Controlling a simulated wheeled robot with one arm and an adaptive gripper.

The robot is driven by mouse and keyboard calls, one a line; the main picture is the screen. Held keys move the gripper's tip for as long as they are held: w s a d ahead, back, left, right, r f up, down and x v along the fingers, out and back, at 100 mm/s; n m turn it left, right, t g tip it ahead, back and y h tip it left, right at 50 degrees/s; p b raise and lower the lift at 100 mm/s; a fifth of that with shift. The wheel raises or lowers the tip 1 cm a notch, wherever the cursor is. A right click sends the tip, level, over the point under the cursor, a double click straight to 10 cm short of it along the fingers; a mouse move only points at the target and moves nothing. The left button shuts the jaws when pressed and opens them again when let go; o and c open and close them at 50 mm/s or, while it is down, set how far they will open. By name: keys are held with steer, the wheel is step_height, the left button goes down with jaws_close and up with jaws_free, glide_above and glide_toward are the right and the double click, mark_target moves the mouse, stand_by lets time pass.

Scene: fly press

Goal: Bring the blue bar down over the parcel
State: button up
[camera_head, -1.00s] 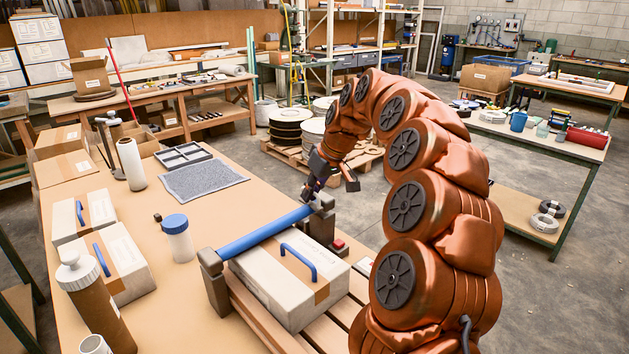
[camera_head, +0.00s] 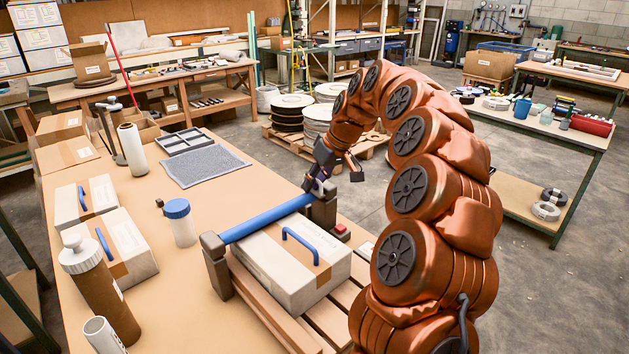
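The blue bar (camera_head: 265,219) spans between a dark left post (camera_head: 217,266) and a dark right post (camera_head: 325,207). It lies across the far edge of the parcel (camera_head: 292,265), close to its top. The parcel is a white box with a brown tape strip and a blue handle, resting on wooden slats. My gripper (camera_head: 318,185) is at the bar's right end, just above the right post. Its fingers are small and partly hidden, so I cannot tell whether they are closed on the bar.
A white jar with a blue lid (camera_head: 179,222) stands left of the bar. Two more parcels with blue handles, a brown bottle (camera_head: 101,291) and a white cup (camera_head: 104,336) are at the table's left. A grey mat (camera_head: 204,166) lies behind. A red button (camera_head: 340,229) sits beside the right post.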

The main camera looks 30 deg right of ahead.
steer(key=shift+a, duration=0.1)
steer(key=v, duration=1.2)
stand_by(0.5)
steer(key=s+a+f+n+g+p, duration=0.1)
steer(key=s+a, duration=0.6)
steer(key=a, duration=0.2)
steer(key=s+a+f+g, duration=0.2)
steer(key=s+a, duration=0.4)
steer(key=a, duration=0.3)
steer(key=s+a+f+m+g+h, duration=0.1)
steer(key=s+f, duration=0.3)
steer(key=s, duration=0.4)
steer(key=s+f+m+h+p, duration=0.1)
steer(key=s+f, duration=0.3)
steer(key=s, duration=0.4)
steer(key=s+a+f+m+g+h, duration=0.1)
steer(key=s+f, duration=0.4)
steer(key=s, duration=0.3)
steer(key=shift+s+a+g, duration=0.3)
steer(key=shift+a, duration=0.1)
